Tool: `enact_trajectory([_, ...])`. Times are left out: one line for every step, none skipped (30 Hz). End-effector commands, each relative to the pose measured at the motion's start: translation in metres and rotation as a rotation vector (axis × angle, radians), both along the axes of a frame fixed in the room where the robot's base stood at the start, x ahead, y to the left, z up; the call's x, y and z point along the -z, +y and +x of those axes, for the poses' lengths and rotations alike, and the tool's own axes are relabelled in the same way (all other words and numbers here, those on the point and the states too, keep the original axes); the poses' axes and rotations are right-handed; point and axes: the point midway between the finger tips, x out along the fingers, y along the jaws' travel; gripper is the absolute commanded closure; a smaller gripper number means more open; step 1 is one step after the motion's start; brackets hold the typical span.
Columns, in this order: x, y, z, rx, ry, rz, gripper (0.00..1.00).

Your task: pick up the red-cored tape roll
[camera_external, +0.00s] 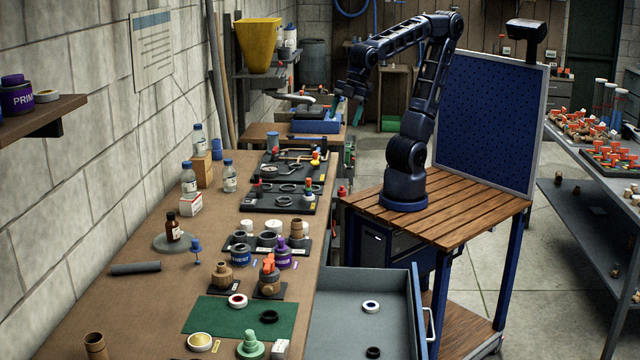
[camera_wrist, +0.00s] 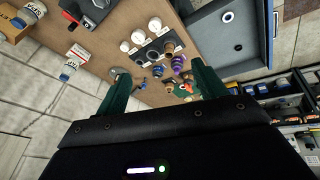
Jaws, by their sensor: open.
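The red-cored tape roll (camera_external: 237,300) is a small white ring with a red middle. It lies flat on the green mat (camera_external: 200,318) on the near part of the workbench. My gripper (camera_external: 350,98) is raised beyond the far right of the bench, well away from the roll. In the wrist view my gripper (camera_wrist: 163,80) has its two green fingers spread apart with nothing held between them. The roll cannot be made out clearly in the wrist view.
A black ring (camera_external: 270,317) lies beside the roll on the mat. Brown fittings (camera_external: 221,276) stand just behind it, and a green stepped piece (camera_external: 250,345) stands in front. The open drawer (camera_external: 340,335) holds a blue-cored white roll (camera_external: 371,307) and a black ring (camera_external: 373,352).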

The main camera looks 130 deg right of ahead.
Motion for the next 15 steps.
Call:
enact_trajectory([-0.003,0.003,0.016,-0.044,0.01,-0.023,0.3])
enact_trajectory([-0.004,0.004,0.025,-0.074,0.014,-0.038,0.3])
enact_trajectory([-0.007,0.005,0.037,-0.111,0.019,-0.057,0.3])
enact_trajectory([-0.008,0.007,0.046,-0.138,0.024,-0.072,0.3])
enact_trajectory([-0.009,0.009,0.055,-0.166,0.028,-0.086,0.3])
enact_trajectory([-0.01,0.011,0.066,-0.205,0.034,-0.104,0.3])
enact_trajectory([-0.011,0.013,0.076,-0.233,0.038,-0.12,0.3])
enact_trajectory([-0.011,0.014,0.084,-0.262,0.043,-0.133,0.3])
enact_trajectory([-0.012,0.017,0.097,-0.299,0.048,-0.151,0.3])
enact_trajectory([-0.012,0.019,0.105,-0.326,0.053,-0.165,0.3])
enact_trajectory([-0.012,0.021,0.115,-0.355,0.058,-0.179,0.3])
enact_trajectory([-0.011,0.024,0.127,-0.393,0.064,-0.197,0.3])
enact_trajectory([-0.011,0.026,0.136,-0.422,0.068,-0.21,0.3])
enact_trajectory([-0.01,0.029,0.145,-0.451,0.074,-0.223,0.3])
enact_trajectory([-0.009,0.032,0.157,-0.489,0.08,-0.242,0.3])
